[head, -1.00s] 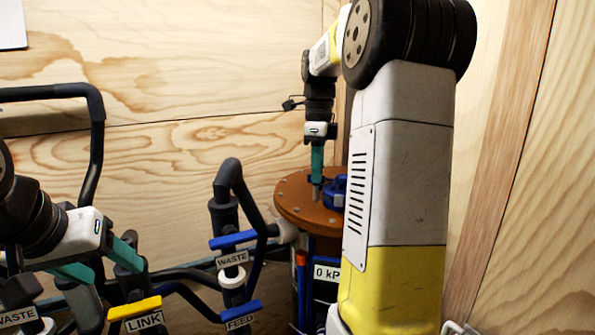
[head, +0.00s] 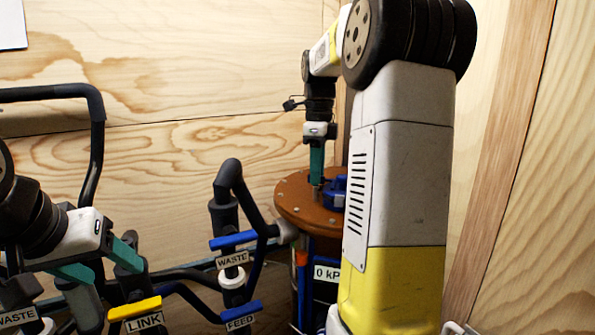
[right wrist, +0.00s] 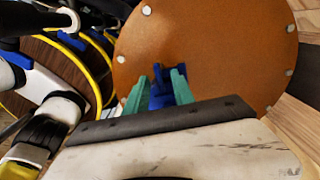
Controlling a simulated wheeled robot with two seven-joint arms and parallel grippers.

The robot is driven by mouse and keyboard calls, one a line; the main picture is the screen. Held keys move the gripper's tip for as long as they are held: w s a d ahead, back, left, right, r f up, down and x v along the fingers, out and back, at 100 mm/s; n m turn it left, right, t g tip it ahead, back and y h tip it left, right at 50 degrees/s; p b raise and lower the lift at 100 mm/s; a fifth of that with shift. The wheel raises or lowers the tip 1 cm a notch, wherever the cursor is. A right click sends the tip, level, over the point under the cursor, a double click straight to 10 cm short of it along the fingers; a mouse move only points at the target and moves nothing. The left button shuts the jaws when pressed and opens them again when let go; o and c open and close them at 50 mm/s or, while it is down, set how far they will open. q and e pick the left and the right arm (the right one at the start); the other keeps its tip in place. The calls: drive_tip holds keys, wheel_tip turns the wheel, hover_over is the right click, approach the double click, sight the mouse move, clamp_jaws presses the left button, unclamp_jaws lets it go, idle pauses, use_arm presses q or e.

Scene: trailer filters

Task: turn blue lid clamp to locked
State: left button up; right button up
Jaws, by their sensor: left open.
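The blue lid clamp (head: 335,192) sits on the round brown lid (head: 293,205) in the head view, partly hidden by my right arm. My right gripper (head: 316,184) points straight down at the lid, beside the clamp in that view. In the right wrist view the teal fingers (right wrist: 161,76) are apart, with part of the blue clamp (right wrist: 158,101) between them. Whether they press on it cannot be told. My left gripper (head: 105,262) is open and empty above the pipework, left of the lid.
Below my left gripper are the yellow LINK handle (head: 134,308) and dark pipes. Blue WASTE (head: 233,239) and FEED (head: 240,312) handles stand between it and the lidded vessel. A gauge reads 0 kP (head: 326,273), the rest hidden. Wooden walls close the back and right.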

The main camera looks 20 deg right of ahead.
wheel_tip(320, 180, up, 8)
drive_tip(key=shift+f, duration=0.25)
drive_tip(key=shift+r, duration=0.15)
idle(0.3)
drive_tip(key=s+a+f+n+t, duration=0.2)
drive_tip(key=s+a+f+n, duration=0.1)
drive_tip(key=s+n, duration=0.3)
drive_tip(key=s+a+f+n+t+y, duration=0.1)
drive_tip(key=s+a+f+n, duration=0.3)
drive_tip(key=n, duration=0.7)
drive_tip(key=s+a+f+n+t+y, duration=0.1)
drive_tip(key=s+a+f+n+t, duration=0.2)
drive_tip(key=s+a+n, duration=0.4)
drive_tip(key=s+f+n, duration=0.1)
drive_tip(key=s, duration=0.2)
drive_tip(key=shift+n, duration=0.3)
